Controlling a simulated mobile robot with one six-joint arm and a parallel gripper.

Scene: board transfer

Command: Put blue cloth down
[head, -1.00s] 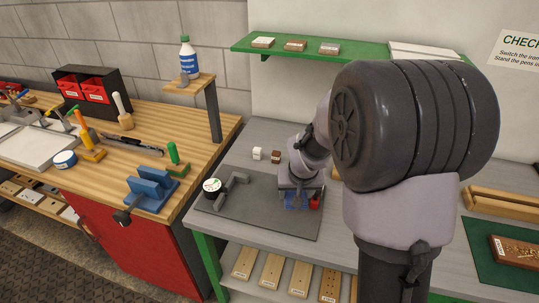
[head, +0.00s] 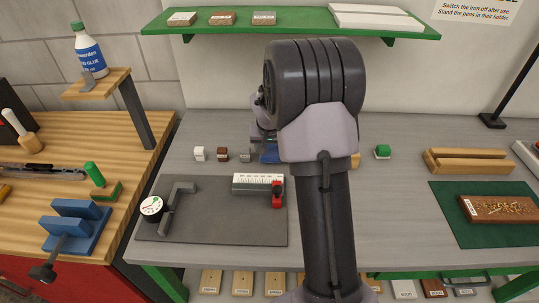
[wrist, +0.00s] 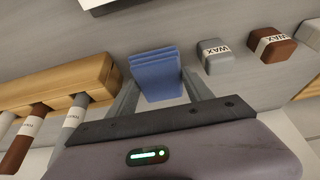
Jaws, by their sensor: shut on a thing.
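The blue cloth (wrist: 155,72), folded in layers, is between the fingers of my gripper (wrist: 158,80) in the wrist view. My gripper is shut on it. In the head view a bit of the blue cloth (head: 269,154) shows left of my arm, toward the back of the grey bench (head: 400,210). My arm hides most of my gripper there. I cannot tell whether the cloth touches the bench top.
Wax blocks, grey (wrist: 214,56) and brown (wrist: 272,45), stand right of the cloth in the wrist view. A wooden holder (wrist: 60,82) with several pens is on the left. The dark mat (head: 210,225) bears a white-topped block (head: 257,183) and a red clamp (head: 277,195).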

